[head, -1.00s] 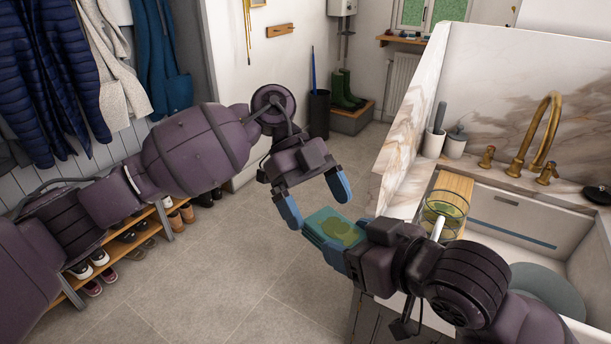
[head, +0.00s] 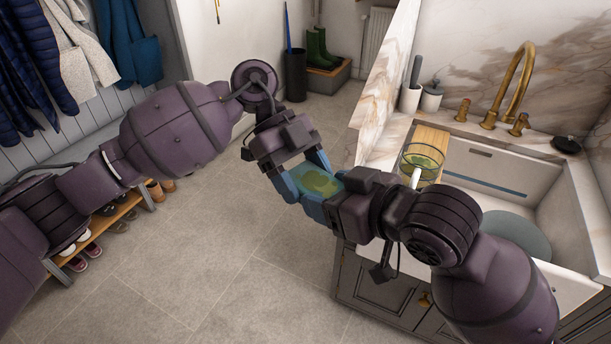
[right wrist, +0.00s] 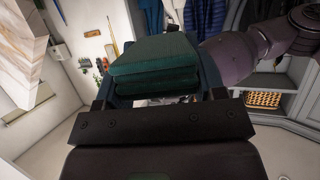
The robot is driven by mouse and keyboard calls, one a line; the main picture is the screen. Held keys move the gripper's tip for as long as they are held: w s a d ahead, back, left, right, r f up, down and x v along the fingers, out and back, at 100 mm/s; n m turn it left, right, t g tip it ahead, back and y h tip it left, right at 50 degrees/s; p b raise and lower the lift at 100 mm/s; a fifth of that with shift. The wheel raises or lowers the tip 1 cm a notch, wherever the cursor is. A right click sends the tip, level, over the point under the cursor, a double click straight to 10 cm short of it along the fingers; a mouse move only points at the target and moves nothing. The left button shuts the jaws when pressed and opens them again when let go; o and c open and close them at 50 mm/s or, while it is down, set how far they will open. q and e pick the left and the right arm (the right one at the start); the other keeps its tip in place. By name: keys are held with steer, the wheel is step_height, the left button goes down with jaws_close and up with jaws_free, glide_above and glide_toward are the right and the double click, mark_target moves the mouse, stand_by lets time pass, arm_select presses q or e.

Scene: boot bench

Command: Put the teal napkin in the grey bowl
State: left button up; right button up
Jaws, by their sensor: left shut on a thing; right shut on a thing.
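The teal napkin (head: 318,180) is a folded pad with a yellow-green patch, held in the air between my two grippers, left of the sink counter. My left gripper (head: 303,176) is shut on its far-left part. My right gripper (head: 326,194) is shut on its near-right part. In the right wrist view the napkin (right wrist: 155,68) shows as stacked dark teal layers. A grey round dish (head: 517,235) lies in the sink; I cannot tell whether it is the grey bowl.
A glass bowl (head: 422,161) with something green inside stands on a wooden board (head: 431,141) by the white sink (head: 490,174). A brass tap (head: 516,85) rises behind. A shoe bench (head: 110,222) stands left. The tiled floor (head: 200,270) is clear.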

steer(key=o, duration=1)
steer(key=shift+s+a, duration=0.1)
steer(key=shift+a, duration=0.1)
steer(key=shift+c, duration=0.2)
steer(key=s+d+f+m+h, duration=0.2)
steer(key=s+d+f, duration=0.3)
steer(key=f, duration=0.6)
steer(key=s+d+f+m+h, duration=0.2)
steer(key=s+d+f+h, duration=0.2)
steer(key=d+f, duration=0.5)
steer(key=s+d+f+m+h, duration=0.2)
steer(key=s+d+f, duration=0.4)
steer(key=f, duration=0.7)
steer(key=shift+d+f+m+t+h, duration=0.15)
steer(key=shift+d+m+t+h, duration=0.15)
steer(key=shift+d+m+h, duration=0.15)
